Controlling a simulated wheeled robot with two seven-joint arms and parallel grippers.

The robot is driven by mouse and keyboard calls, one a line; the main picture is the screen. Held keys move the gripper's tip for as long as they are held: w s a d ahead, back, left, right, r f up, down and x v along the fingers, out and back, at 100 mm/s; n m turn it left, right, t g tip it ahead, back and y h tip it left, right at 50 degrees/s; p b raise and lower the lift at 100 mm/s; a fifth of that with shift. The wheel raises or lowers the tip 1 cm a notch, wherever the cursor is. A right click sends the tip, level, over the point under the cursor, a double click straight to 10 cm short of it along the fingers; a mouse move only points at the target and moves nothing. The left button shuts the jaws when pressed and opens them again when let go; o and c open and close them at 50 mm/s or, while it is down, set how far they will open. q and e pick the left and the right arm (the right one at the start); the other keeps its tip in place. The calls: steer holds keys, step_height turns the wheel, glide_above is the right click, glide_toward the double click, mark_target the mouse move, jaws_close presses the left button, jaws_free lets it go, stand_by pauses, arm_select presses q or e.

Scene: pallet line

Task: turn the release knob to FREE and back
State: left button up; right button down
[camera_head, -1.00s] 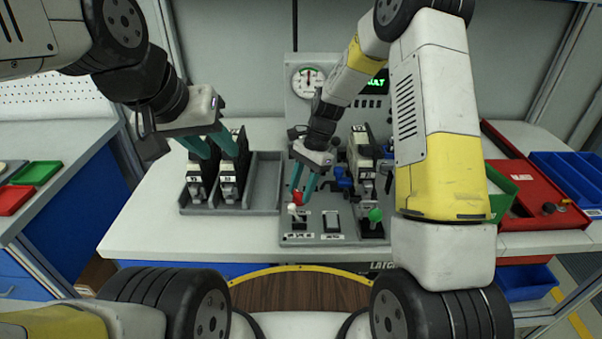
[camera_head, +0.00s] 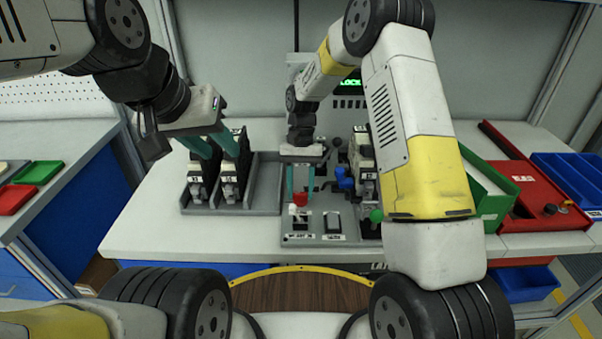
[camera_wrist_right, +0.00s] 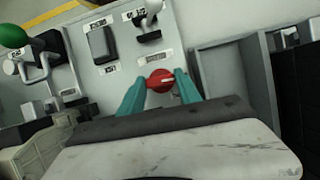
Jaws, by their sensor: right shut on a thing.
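The red release knob (camera_head: 300,199) is on the grey control panel (camera_head: 290,226). My right gripper (camera_head: 300,192) comes down on it from behind. In the right wrist view the knob (camera_wrist_right: 160,81) sits between the teal fingertips of my right gripper (camera_wrist_right: 160,86), which is shut on it. A pale line crosses the knob's face; its small labels are too blurred to read. The green display (camera_head: 350,84) reads LOCK, partly covered by my arm. My left gripper (camera_head: 222,155) hangs over the modules at the left, its fingers apart.
Dark modules (camera_head: 232,180) stand in a grey tray (camera_head: 264,190) left of the panel. A green-knobbed lever (camera_head: 376,215), blue clamp parts (camera_head: 344,178) and another module (camera_head: 362,160) are close on the right. A green bin (camera_head: 497,195) stands beyond my right arm.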

steer(key=shift+n, duration=0.4)
steer(key=c, duration=0.8)
jaws_free()
steer(key=shift+c, duration=0.2)
steer(key=v, duration=0.8)
